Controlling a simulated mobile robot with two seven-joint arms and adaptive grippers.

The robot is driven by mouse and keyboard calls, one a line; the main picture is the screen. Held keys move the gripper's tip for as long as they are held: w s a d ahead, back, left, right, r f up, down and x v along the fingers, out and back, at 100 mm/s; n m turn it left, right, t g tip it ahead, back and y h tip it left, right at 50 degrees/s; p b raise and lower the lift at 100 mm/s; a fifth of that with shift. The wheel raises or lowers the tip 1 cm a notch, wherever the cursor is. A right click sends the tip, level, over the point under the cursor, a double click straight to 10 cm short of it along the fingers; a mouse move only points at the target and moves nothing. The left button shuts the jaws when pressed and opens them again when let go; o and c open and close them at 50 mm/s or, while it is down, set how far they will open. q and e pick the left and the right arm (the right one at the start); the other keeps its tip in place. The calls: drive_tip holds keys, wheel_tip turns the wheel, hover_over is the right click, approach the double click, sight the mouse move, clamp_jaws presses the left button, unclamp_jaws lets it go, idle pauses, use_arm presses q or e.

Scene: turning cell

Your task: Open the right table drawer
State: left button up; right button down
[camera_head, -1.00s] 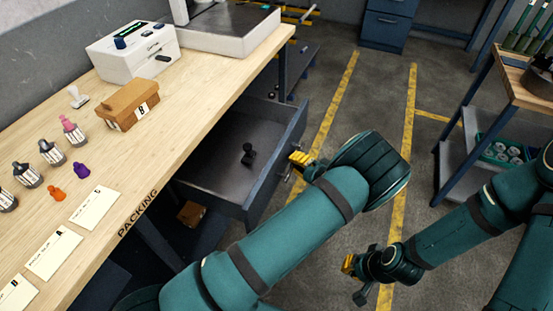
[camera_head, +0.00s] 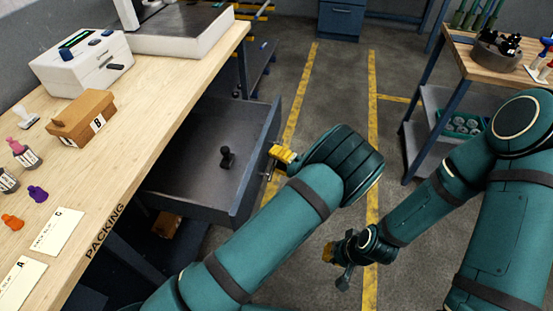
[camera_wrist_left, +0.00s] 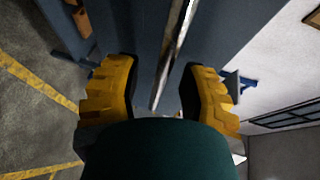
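The drawer (camera_head: 187,178) under the packing table (camera_head: 165,105) stands pulled well out, with its grey inside showing. A small black object (camera_head: 227,157) stands in it. Its blue front panel (camera_head: 259,155) faces my left gripper (camera_head: 280,154), which has yellow fingertips. In the left wrist view, the left fingers (camera_wrist_left: 158,90) are apart, one on each side of the drawer's metal handle bar (camera_wrist_left: 174,55). I see gaps beside the bar. My right gripper (camera_head: 330,254) hangs low over the floor, away from the drawer; its finger opening is too small to read.
On the table are a white device (camera_head: 80,62), a brown box (camera_head: 82,120), small bottles and paper cards. A wooden-topped cart (camera_head: 465,65) stands at the right. A blue cabinet (camera_head: 340,18) is at the back. The floor with yellow lines is clear between table and cart.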

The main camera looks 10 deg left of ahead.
use_arm(q)
drive_tip(key=v, duration=0.7)
drive_tip(key=shift+d, duration=0.2)
drive_tip(key=shift+s+r, duration=0.1)
idle(0.4)
